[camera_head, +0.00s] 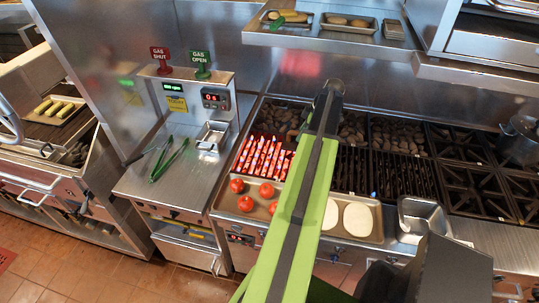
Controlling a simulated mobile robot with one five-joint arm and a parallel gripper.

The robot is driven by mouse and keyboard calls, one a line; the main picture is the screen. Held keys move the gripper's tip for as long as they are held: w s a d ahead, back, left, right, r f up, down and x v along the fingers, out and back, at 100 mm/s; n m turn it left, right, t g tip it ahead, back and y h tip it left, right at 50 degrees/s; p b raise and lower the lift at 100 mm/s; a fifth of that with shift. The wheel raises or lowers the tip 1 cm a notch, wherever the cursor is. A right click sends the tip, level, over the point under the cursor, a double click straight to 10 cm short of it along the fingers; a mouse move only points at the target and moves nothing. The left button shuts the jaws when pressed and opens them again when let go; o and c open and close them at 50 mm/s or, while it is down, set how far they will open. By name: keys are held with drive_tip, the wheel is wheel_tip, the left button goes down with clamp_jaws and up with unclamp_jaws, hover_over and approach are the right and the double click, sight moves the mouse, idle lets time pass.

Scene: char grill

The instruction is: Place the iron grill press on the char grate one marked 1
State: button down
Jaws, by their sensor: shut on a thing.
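My green arm reaches up the middle of the view, with my gripper (327,93) at its far end, over the rear of the grill. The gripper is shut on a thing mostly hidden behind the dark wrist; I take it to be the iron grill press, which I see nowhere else. The fingertips are not clear. A char grate (265,157) glows red at the left, left of my arm. A dark unlit char grate (390,172) lies right of the arm. No number 1 is readable on either.
A front tray (262,211) holds several tomatoes; flat white rounds (357,219) lie right of my arm. Green tongs (169,158) and a small steel pan (211,137) stand left. A shelf (300,40) overhangs the back. A steel container (422,215) and pot (519,139) are right.

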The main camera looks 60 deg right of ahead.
drive_tip(key=shift+s, duration=0.15)
drive_tip(key=shift+w+f, duration=0.15)
drive_tip(key=shift+w, duration=0.05)
drive_tip(key=w+a+f+b, duration=0.7)
drive_tip(key=w, duration=0.1)
drive_tip(key=b, duration=0.4)
hover_over(273, 165)
wheel_tip(273, 165, down, 4)
drive_tip(key=shift+s+a+f, duration=0.1)
drive_tip(key=shift+r, duration=0.2)
drive_tip(key=shift+f, duration=0.1)
drive_tip(key=c, duration=1.3)
unclamp_jaws()
